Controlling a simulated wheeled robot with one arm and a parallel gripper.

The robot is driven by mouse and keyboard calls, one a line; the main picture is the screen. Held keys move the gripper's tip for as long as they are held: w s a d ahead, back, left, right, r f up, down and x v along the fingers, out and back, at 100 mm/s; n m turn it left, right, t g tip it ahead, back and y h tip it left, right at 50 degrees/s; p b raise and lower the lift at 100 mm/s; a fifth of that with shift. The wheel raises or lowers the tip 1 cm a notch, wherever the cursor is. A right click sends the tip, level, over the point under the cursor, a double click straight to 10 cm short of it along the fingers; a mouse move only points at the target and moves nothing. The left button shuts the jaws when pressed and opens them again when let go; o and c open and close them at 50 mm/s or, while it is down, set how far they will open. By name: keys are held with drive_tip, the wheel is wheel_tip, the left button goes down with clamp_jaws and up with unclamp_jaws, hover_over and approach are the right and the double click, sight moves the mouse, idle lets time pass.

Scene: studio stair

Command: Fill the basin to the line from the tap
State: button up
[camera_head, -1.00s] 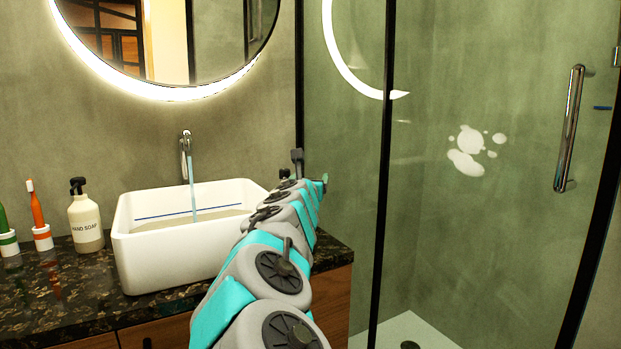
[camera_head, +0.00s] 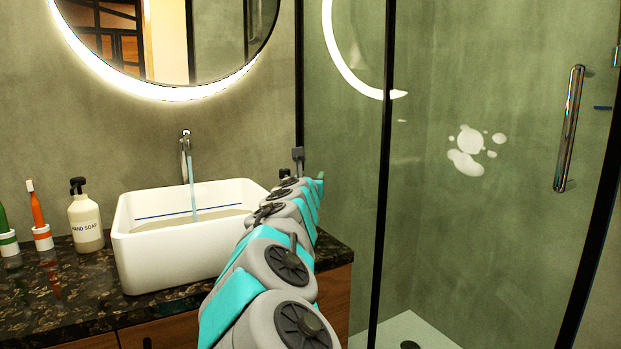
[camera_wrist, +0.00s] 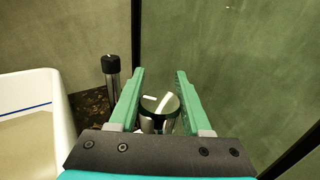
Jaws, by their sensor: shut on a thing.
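The white basin (camera_head: 150,252) stands on the dark counter, with a blue line (camera_head: 165,216) on its inner back wall. The chrome tap (camera_head: 185,143) runs a thin stream of water (camera_head: 193,195) into it. The water surface (camera_head: 200,222) lies a little below the line. The basin's edge also shows at the left of the wrist view (camera_wrist: 62,125). My gripper (camera_wrist: 160,74) has its green fingers on either side of a shiny round knob (camera_wrist: 158,123) with white marks on its dark top. In the head view my arm hides the knob and the basin's right front.
A hand soap bottle (camera_head: 85,220) and toothbrushes in holders (camera_head: 42,238) stand left of the basin. A black-topped chrome post (camera_wrist: 112,75) stands left of my fingers. The glass shower screen (camera_head: 345,200) with its black frame closes off the right side.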

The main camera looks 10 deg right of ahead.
clamp_jaws()
drive_tip(key=shift+f+n+y+b, duration=0.2)
drive_tip(key=shift+n+y+b, duration=0.3)
drive_tip(key=shift+b, duration=0.55)
drive_tip(key=shift+s+a+r+n+g+y+b, duration=0.1)
drive_tip(key=shift+a+n+g+y+b, duration=0.2)
drive_tip(key=shift+n+y+b, duration=1.45)
drive_tip(key=shift+w+a+r+n+g+y+b, duration=0.1)
drive_tip(key=shift+a+n+y+b, duration=0.55)
drive_tip(key=shift+y, duration=1.85)
drive_tip(key=shift+s+a+n+g+y+b, duration=0.1)
drive_tip(key=shift+a+n+g+y+b, duration=0.1)
drive_tip(key=shift+n+y+b, duration=1.6)
drive_tip(key=shift+y+p, duration=0.45)
